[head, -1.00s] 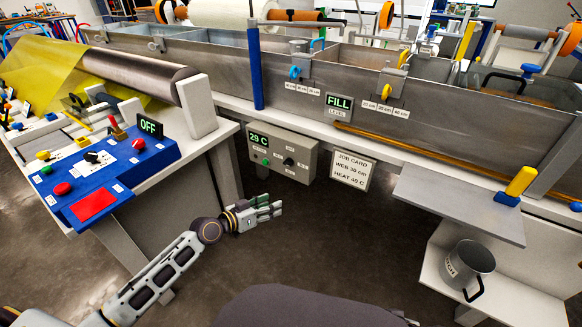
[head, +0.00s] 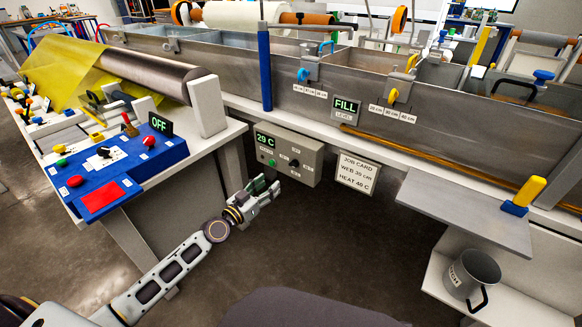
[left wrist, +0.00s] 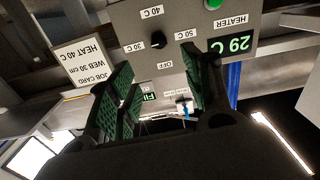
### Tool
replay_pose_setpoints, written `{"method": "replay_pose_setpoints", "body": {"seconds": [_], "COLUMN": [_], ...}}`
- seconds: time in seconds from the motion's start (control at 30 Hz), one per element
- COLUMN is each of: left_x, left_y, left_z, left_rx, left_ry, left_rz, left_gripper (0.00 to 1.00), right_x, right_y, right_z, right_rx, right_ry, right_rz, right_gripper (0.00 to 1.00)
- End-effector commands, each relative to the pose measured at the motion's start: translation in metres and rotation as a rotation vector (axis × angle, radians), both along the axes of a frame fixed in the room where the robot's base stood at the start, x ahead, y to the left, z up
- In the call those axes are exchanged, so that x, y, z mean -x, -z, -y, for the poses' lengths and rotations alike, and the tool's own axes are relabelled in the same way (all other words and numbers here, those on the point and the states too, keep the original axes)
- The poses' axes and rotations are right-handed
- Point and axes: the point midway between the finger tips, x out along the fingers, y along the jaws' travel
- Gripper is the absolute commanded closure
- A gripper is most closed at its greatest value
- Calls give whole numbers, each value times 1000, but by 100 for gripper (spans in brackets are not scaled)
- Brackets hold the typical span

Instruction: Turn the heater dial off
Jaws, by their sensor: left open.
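The heater box (head: 308,152) is a grey panel under the trough, with a green "29 C" display (head: 265,141), a green button (head: 271,162) and a black dial (head: 295,163). In the left wrist view the box appears upside down. There the dial (left wrist: 158,40) sits among the labels 30 C, 40 C, 50 C and OFF; I cannot tell where it points. My left gripper (head: 264,190) is open and empty, just below and in front of the box. In the left wrist view its green-padded fingers (left wrist: 163,92) are spread, and the dial lies beyond them.
A job card (head: 356,173) reading "HEAT 40 C" hangs right of the box. The blue control panel (head: 117,171) with an "OFF" sign stands at left. A grey shelf (head: 465,212) juts out at right, with a metal jug (head: 471,275) below it. Floor space below the box is clear.

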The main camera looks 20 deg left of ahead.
Motion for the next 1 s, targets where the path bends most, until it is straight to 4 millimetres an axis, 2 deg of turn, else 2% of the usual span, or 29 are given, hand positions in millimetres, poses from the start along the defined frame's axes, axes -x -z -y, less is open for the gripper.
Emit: {"method": "replay_pose_setpoints", "body": {"seconds": [0.57, 1.0], "left_x": [-2, -27], "left_y": [0, -1], "left_z": [1, 10], "left_rx": [-17, -15], "left_ry": [1, 2], "left_rz": [5, 6], "left_gripper": [50, 50], "right_x": [0, 3], "right_y": [-1, -7], "right_z": [0, 3], "right_rx": [1, 15], "right_ry": [0, 0], "right_rz": [-1, -17], "right_gripper": [100, 100]}}
